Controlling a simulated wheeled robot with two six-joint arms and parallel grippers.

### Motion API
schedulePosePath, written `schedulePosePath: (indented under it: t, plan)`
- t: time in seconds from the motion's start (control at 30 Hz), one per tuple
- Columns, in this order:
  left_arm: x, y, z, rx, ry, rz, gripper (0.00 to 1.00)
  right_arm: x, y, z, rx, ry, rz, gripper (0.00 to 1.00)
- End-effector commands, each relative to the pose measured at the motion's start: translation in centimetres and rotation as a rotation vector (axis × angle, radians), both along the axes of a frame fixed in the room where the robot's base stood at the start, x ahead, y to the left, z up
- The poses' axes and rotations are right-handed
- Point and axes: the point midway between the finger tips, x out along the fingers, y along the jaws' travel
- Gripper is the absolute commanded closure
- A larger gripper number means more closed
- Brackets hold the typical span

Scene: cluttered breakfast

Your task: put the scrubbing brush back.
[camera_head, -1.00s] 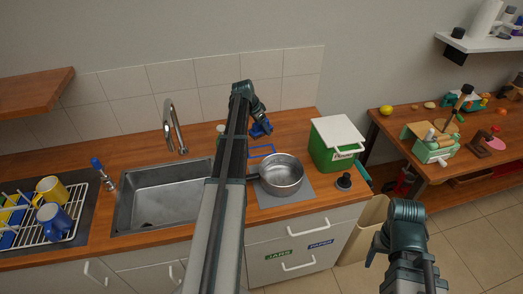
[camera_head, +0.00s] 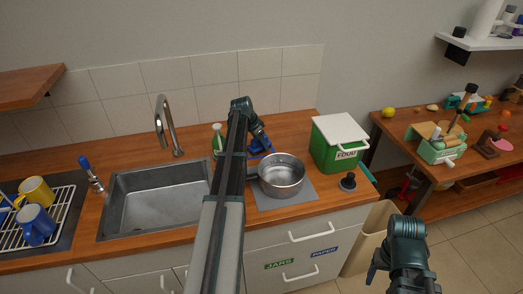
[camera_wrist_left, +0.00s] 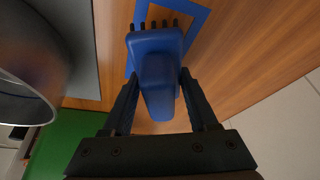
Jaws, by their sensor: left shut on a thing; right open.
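The scrubbing brush (camera_wrist_left: 157,70) is blue with dark bristles and is held between the fingers of my left gripper (camera_wrist_left: 163,100). In the head view the brush (camera_head: 259,145) shows as a blue patch below my left gripper (camera_head: 262,138), behind the pot. A blue square outline (camera_wrist_left: 198,22) is marked on the wooden counter. In the left wrist view the brush overlaps this outline and hides part of it. I cannot tell whether the brush touches the counter. My right gripper (camera_head: 378,262) is open and empty, in front of the counter's right end.
A steel pot (camera_head: 283,180) on a grey mat (camera_head: 300,198) stands close in front. A green FOOD bin (camera_head: 328,155) is to the right. A green bottle (camera_head: 217,140) stands behind my left arm. The sink (camera_head: 150,205) and a dish rack with mugs (camera_head: 38,190) are left.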

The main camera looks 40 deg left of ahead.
Motion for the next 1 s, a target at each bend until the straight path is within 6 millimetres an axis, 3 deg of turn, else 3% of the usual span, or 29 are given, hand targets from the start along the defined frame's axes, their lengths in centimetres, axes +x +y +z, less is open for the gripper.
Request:
schedulePosePath:
  t: [0.07, 0.5, 0.53, 0.67, 1.0]
  plan:
    - [0.0, 0.0, -1.42, 0.0, 0.0, 0.0, 0.85, 0.0, -0.01, -1.42, 0.0, 0.0, 0.0, 0.34]
    - [0.0, 0.0, -1.74, 0.0, 0.0, 0.0, 0.85, 0.0, 0.0, -1.75, 0.0, 0.0, 0.0, 0.34]
    - [-0.01, 0.0, -1.57, 0.0, 0.0, 0.0, 0.35, 0.0, 0.0, -1.57, 0.0, 0.0, 0.0, 0.34]
    - [-0.01, -0.01, -1.54, 0.0, 0.0, 0.0, 0.12, 0.0, 0.0, -1.54, 0.0, 0.0, 0.0, 0.34]
    - [-0.01, -0.07, -1.55, -0.001, 0.0, 0.0, 0.11, 0.0, 0.0, -1.55, 0.0, 0.0, 0.0, 0.34]
